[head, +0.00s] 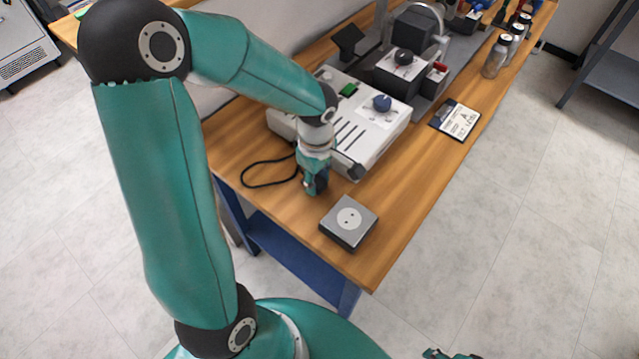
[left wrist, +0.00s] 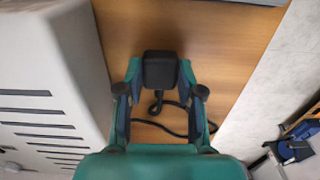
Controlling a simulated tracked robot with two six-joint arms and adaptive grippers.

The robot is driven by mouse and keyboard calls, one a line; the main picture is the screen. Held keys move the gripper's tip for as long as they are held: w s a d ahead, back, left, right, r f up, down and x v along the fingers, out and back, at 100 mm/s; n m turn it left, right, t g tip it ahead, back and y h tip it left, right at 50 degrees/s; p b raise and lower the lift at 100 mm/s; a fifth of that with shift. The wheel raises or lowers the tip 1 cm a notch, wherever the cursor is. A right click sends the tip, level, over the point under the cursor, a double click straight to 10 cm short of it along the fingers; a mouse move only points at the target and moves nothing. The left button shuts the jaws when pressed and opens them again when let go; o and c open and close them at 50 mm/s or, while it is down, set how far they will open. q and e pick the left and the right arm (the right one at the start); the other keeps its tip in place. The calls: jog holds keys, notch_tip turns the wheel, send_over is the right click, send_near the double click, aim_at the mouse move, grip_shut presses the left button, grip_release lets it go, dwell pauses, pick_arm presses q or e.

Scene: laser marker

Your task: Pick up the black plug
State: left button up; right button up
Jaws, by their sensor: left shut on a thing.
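The black plug (left wrist: 160,70) shows in the left wrist view between the fingers of my left gripper (left wrist: 158,82), which is shut on it. A black cable (left wrist: 180,108) trails from the plug and curls on the wooden table. In the head view the left gripper (head: 315,186) is at the near end of the table, beside the white machine. The plug is mostly hidden there, and the cable (head: 262,178) loops to its left. A grey box with a round white socket (head: 349,217) sits to the right of the gripper.
The white laser machine (head: 385,135) with a blue knob stands just behind the gripper. A clipboard-like card (head: 460,120) lies right of it. Several bottles (head: 497,56) stand farther back. The table (head: 415,185) is bare between the socket box and the card.

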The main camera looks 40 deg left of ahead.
pick_arm(q)
notch_tip(320, 180, up, 20)
jog(key=p, duration=0.1)
dwell(0.6)
jog(key=shift+f, duration=0.1)
jog(key=b, duration=0.9)
send_over(318, 182)
jog(key=shift+a+f, duration=0.1)
jog(key=shift+f, duration=5.65)
jog(key=shift+s+d, duration=0.4)
jog(key=shift+d, duration=1.55)
jog(key=shift+s+d, duration=0.4)
jog(key=shift+d, duration=1.55)
jog(key=shift+s+d, duration=0.4)
jog(key=shift+d, duration=1.55)
